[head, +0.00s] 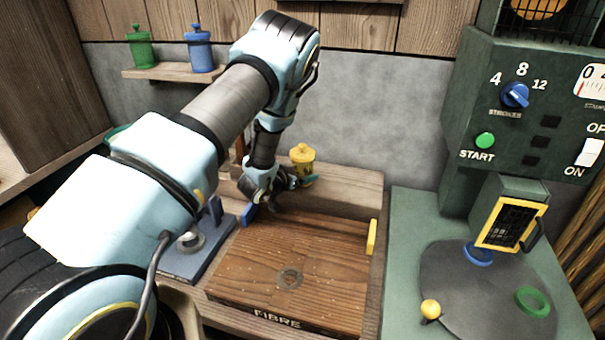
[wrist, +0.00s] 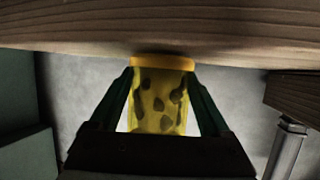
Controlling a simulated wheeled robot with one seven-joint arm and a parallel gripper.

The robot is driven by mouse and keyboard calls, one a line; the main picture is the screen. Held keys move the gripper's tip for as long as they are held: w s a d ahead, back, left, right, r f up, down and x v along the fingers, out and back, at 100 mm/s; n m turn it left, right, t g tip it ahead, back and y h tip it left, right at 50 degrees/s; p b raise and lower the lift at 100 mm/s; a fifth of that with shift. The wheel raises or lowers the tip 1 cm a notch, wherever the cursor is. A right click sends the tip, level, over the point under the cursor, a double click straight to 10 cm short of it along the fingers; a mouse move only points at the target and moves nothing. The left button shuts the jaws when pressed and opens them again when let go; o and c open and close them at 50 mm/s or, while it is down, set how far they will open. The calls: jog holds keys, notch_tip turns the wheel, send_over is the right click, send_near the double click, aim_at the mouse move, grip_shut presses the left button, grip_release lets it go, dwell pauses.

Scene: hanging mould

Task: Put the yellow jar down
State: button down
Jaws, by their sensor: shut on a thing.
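The yellow jar (head: 302,165) is upright, with a lid and knob, at the back of the wooden bench in the head view. My gripper (head: 308,181) is shut on it, low on its body. In the wrist view the jar (wrist: 160,105) sits between the two dark green fingers (wrist: 160,100), and dark lumps show in its yellow body. I cannot tell whether the jar's base touches the wood.
A wooden box marked FIBRE (head: 330,275) fills the bench front. A green jar (head: 140,47) and a blue jar (head: 199,49) stand on a wall shelf (head: 165,73). A green machine (head: 520,130) with a round plate (head: 480,290) stands at the right.

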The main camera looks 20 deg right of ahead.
jog(key=shift+f, duration=0.2)
grip_release()
jog(key=shift+r, duration=0.1)
